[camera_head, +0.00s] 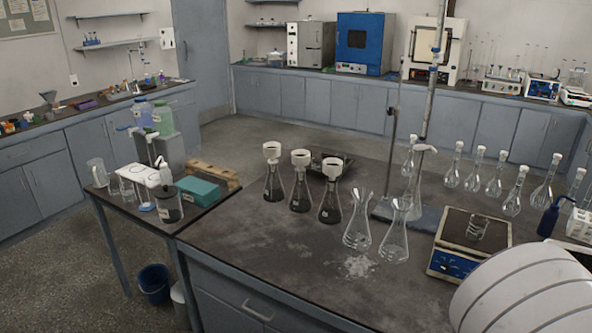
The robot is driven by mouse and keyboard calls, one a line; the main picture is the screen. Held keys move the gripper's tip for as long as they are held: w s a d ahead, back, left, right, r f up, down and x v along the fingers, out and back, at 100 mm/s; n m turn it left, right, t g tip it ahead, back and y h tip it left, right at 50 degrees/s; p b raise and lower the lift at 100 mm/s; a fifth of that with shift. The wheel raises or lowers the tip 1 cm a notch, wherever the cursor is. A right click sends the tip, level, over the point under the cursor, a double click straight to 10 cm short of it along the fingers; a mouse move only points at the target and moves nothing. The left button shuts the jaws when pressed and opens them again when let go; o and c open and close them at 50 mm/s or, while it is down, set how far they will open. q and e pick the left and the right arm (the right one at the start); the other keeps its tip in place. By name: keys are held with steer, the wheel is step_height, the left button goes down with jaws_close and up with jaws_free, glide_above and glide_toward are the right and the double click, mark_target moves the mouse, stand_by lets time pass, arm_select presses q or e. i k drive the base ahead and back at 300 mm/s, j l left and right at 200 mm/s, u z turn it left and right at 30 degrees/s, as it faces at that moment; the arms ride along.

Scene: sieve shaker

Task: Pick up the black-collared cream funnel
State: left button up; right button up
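Three cream funnels sit in the necks of three conical flasks holding dark contents, in a slanting row on the dark bench. They are the left funnel (272,149), the middle funnel (300,157) and the right funnel (332,166). Dark markings show on them, but they are too small to tell which one has the black collar. The left flask (274,188), middle flask (299,196) and right flask (330,206) stand upright and apart. Neither of my grippers is in view.
Two empty clear flasks (357,234) stand right of the row. A retort stand (390,150), several stoppered flasks (478,168) and a balance (466,262) lie farther right. A dark tray (345,160) is behind the right funnel. The bench's front left is clear.

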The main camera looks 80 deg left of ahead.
mark_target(332, 168)
steer(key=u, duration=2.8)
